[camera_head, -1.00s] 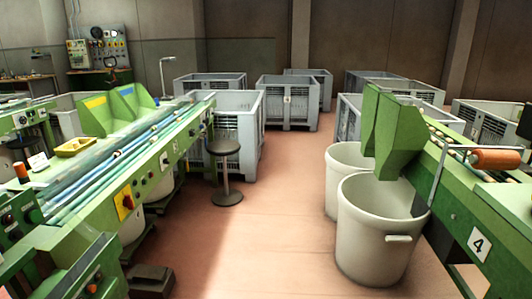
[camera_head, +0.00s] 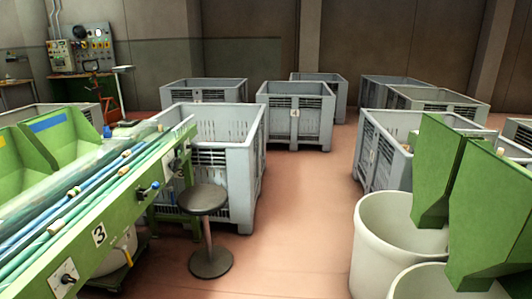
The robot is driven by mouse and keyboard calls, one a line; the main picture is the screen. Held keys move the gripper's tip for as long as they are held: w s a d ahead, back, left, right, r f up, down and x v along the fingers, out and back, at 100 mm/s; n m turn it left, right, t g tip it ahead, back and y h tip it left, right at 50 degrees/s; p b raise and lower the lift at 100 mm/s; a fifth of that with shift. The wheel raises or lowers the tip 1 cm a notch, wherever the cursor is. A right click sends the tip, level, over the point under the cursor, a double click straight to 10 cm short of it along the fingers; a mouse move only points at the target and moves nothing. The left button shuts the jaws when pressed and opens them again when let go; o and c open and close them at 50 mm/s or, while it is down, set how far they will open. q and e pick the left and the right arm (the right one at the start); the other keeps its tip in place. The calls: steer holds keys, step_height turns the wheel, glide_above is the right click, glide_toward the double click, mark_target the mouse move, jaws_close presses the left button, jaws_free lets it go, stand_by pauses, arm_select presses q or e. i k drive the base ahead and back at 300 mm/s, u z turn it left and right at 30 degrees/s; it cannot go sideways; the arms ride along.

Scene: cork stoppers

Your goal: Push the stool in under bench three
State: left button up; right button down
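The stool (camera_head: 203,199) has a round dark seat on a single post with a round base (camera_head: 211,262) on the floor. It stands upright just right of the end of the green bench marked 3 (camera_head: 110,235), out in the aisle side. The bench runs from the lower left towards the middle, with blue and green rails on top. A white tub (camera_head: 118,262) is partly visible under the bench. Neither of my grippers is in view.
A grey crate (camera_head: 240,165) stands close behind the stool. More grey crates (camera_head: 296,115) stand further back. White bins (camera_head: 385,235) and green chutes (camera_head: 436,175) line the right. The reddish floor (camera_head: 300,225) between is clear.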

mark_target(211, 262)
steer(key=i, duration=3.8)
steer(key=u, duration=2.75)
